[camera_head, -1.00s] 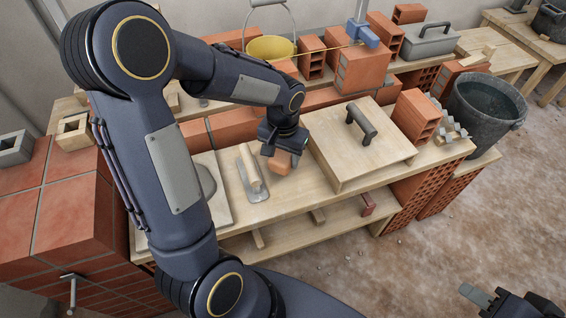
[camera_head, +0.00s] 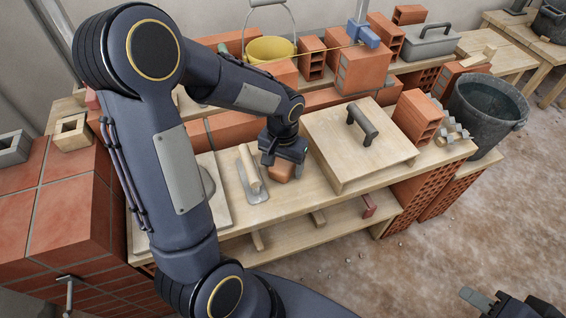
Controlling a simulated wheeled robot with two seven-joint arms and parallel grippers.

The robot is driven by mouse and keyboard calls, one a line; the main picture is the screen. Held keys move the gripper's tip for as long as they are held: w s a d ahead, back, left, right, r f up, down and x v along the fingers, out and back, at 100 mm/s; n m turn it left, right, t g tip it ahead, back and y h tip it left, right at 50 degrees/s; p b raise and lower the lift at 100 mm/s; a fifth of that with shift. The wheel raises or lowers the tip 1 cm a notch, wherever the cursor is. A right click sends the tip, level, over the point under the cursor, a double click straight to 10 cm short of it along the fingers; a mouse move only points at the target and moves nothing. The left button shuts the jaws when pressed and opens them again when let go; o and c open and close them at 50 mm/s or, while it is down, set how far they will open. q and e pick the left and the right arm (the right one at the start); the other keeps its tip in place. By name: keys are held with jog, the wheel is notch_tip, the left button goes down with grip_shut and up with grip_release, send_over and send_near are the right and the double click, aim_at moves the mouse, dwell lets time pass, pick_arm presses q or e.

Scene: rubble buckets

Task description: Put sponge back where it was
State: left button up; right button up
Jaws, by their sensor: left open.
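The sponge, a small orange-brown block (camera_head: 280,173), is on the wooden bench top between the trowel and the board with the handle. My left gripper (camera_head: 284,158) is right above it, pointing down with its jaws open, and hides the sponge's upper part. I cannot tell whether the fingers touch the sponge. My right gripper (camera_head: 480,298) is only partly in view at the bottom right corner, away from the bench; its jaw state is unclear.
A trowel (camera_head: 250,178) lies just left of the sponge. A wooden board with a dark handle (camera_head: 350,160) stands close on the right. Bricks (camera_head: 232,127) line the back. A dark bucket (camera_head: 487,110) and a hollow brick (camera_head: 417,117) are farther right.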

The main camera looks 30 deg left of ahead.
aim_at(283, 161)
pick_arm(q)
jog(key=shift+r, duration=0.4)
notch_tip(283, 161, up, 10)
jog(key=p, duration=0.3)
jog(key=shift+r+p, duration=0.25)
jog(key=shift+p, duration=0.05)
jog(key=s+d+r+t+h, duration=0.2)
jog(key=s, duration=0.6)
jog(key=s+d+r+t+h, duration=0.1)
jog(key=s+d+r+t, duration=0.1)
jog(key=s, duration=0.6)
jog(key=shift+s+r+n+t+h, duration=0.35)
jog(key=shift+r+n+t+h, duration=0.05)
jog(key=shift+r+t, duration=0.45)
notch_tip(283, 161, up, 19)
jog(key=p, duration=1.9)
